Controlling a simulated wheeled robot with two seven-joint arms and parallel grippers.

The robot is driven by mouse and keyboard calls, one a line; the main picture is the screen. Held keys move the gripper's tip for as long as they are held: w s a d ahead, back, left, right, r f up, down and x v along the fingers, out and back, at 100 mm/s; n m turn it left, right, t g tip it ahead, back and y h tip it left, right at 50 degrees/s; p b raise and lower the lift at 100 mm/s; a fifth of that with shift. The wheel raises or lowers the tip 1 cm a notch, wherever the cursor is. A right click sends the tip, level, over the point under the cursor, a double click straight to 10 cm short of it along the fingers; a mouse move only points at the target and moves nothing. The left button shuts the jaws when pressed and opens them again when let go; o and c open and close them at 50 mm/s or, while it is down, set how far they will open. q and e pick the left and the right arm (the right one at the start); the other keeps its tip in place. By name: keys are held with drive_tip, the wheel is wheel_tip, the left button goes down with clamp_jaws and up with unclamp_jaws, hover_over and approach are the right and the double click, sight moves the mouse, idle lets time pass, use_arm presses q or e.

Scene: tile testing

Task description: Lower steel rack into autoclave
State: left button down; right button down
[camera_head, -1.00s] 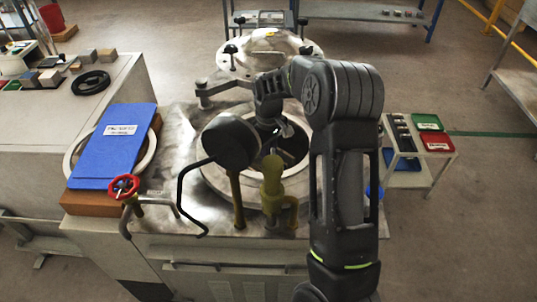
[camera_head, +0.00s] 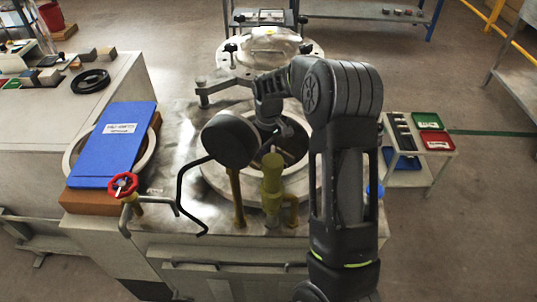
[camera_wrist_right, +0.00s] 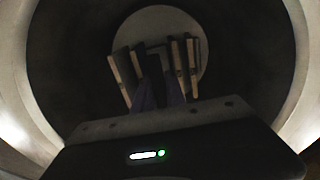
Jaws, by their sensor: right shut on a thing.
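The autoclave (camera_head: 214,182) is the round steel chamber in the middle of the bench, open at the top. My right arm reaches over it and its wrist is at the opening. In the right wrist view the chamber wall (camera_wrist_right: 70,60) surrounds my right gripper (camera_wrist_right: 160,82), which is shut on the steel rack (camera_wrist_right: 155,48). Pale tiles (camera_wrist_right: 121,78) stand on both sides of the rack, slightly tilted in the picture. The rack's underside is hidden, and I cannot tell whether it touches the chamber floor. In the head view my arm hides the rack. My left gripper is not in view.
The round lid (camera_head: 268,52) is swung open behind the chamber. A brass valve (camera_head: 272,185) and a black bent handle (camera_head: 183,190) stand in front. A blue folder (camera_head: 112,155) and a red handwheel (camera_head: 123,185) are at left. A small cart (camera_head: 432,160) stands at right.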

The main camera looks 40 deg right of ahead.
idle(0.4)
drive_tip(key=c, duration=1.3)
unclamp_jaws()
drive_tip(key=shift+s+f, duration=0.1)
wheel_tip(320, 180, up, 20)
drive_tip(key=p, duration=1.4)
